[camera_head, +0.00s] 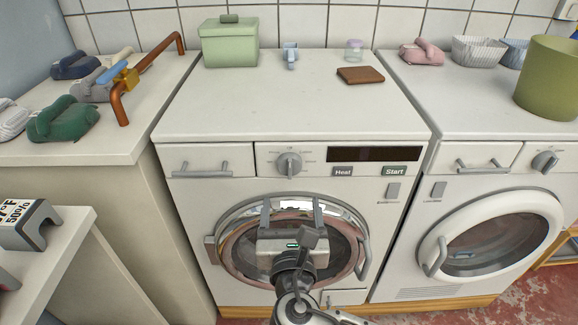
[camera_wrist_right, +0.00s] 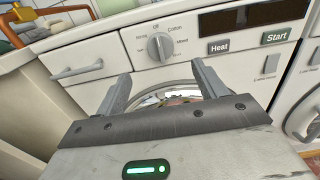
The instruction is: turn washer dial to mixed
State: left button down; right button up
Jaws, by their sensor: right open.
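The washer dial (camera_head: 288,163) is a round grey knob on the front panel of the middle machine (camera_head: 285,115). It also shows in the right wrist view (camera_wrist_right: 160,47), with small labels around it, "Off" at its top and what looks like "Mixed" to its right. Its grip bar looks about upright, pointing near "Off". My right gripper (camera_head: 291,211) is open and empty in front of the machine, below the dial. In the right wrist view its two fingers (camera_wrist_right: 161,76) point up at the panel, apart from the dial, which sits beyond and between them. My left gripper is not in view.
The round door (camera_head: 232,270) is behind my right gripper. Right of the dial are a dark display (camera_head: 374,154), a Heat button (camera_head: 343,171) and a Start button (camera_head: 394,171). A drawer handle (camera_head: 202,171) is left. A second machine (camera_head: 480,190) stands right.

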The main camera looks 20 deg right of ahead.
aim_at(290, 169)
jog(key=x, duration=1.1)
jog(key=shift+f, duration=0.1)
jog(key=c, duration=1)
